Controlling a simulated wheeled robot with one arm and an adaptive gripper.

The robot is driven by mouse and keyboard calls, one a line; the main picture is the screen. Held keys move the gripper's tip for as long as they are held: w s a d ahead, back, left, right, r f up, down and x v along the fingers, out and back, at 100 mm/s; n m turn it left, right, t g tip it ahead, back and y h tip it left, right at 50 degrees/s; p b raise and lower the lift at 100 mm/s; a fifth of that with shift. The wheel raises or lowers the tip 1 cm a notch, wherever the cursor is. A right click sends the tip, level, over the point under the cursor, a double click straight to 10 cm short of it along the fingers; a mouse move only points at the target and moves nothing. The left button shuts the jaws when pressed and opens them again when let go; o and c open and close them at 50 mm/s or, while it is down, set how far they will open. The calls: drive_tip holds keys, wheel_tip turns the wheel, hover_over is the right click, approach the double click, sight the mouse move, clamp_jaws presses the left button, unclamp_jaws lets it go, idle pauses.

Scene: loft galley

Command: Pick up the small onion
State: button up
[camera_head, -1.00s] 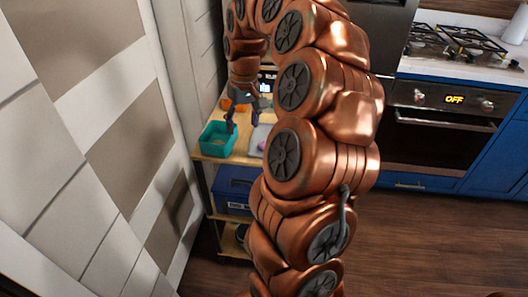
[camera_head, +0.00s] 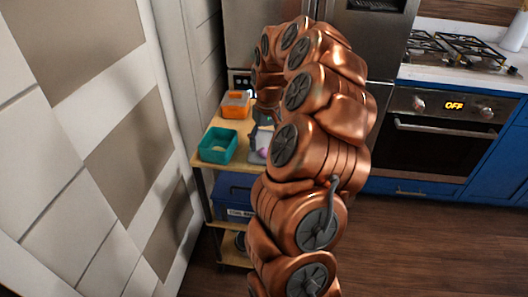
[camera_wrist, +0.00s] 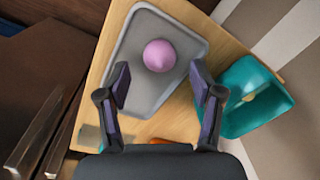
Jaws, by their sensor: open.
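A small pinkish-purple onion (camera_wrist: 159,55) with a pointed tip sits on a grey tray (camera_wrist: 143,92) in the wrist view. In the head view only a bit of the onion (camera_head: 263,153) shows on the tray, beside my arm. My gripper (camera_wrist: 160,84) is open and empty in the wrist view, its two fingers spread to either side of the picture just below the onion. The fingers appear above the tray and do not touch the onion. In the head view my gripper is mostly hidden behind my arm.
A teal bin (camera_head: 206,157) with a pale item inside stands left of the tray on the wooden shelf top (camera_head: 197,163). An orange container (camera_head: 236,105) is behind it. A blue box (camera_head: 233,192) is on the shelf below. A wall runs along the left.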

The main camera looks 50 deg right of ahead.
drive_tip(key=shift+a+f, duration=0.1)
drive_tip(key=shift+f, duration=1.3)
drive_tip(key=c, duration=1)
drive_tip(key=shift+r, duration=0.1)
drive_tip(key=shift+c, duration=0.2)
drive_tip(key=shift+r, duration=1.65)
drive_tip(key=s+a+r+b, duration=0.2)
drive_tip(key=s+a+b, duration=0.15)
drive_tip(key=s, duration=1.15)
drive_tip(key=w+a+r+p, duration=0.1)
drive_tip(key=w+r+p, duration=0.5)
drive_tip(key=w, duration=0.7)
drive_tip(key=w+a+f+p, duration=0.1)
drive_tip(key=w+p, duration=0.1)
drive_tip(key=w, duration=1.4)
drive_tip(key=shift+f, duration=0.4)
drive_tip(key=shift+s, duration=0.1)
